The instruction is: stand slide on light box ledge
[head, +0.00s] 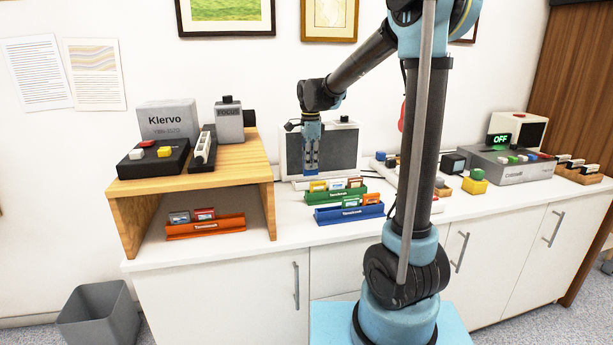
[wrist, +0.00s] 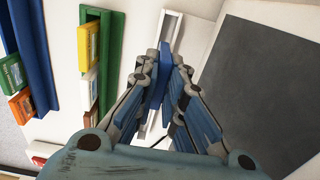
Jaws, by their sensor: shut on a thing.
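My gripper (head: 312,170) points down in front of the light box (head: 343,146), a pale-framed panel with a dark face that shows no glow. In the wrist view my gripper (wrist: 163,84) is shut on a thin blue slide (wrist: 162,62), seen nearly edge-on. The slide is over or at the white ledge (wrist: 172,25), a narrow channelled strip along the light box's front. I cannot tell whether the slide touches the ledge. In the head view the fingers are blue too, and the slide is hard to make out.
A green rack (head: 325,197) and a blue rack (head: 335,215) with several slides stand close in front. An orange rack (head: 205,229) sits under the wooden shelf (head: 262,163) at left. A grey device reading OFF (head: 512,165) stands at right.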

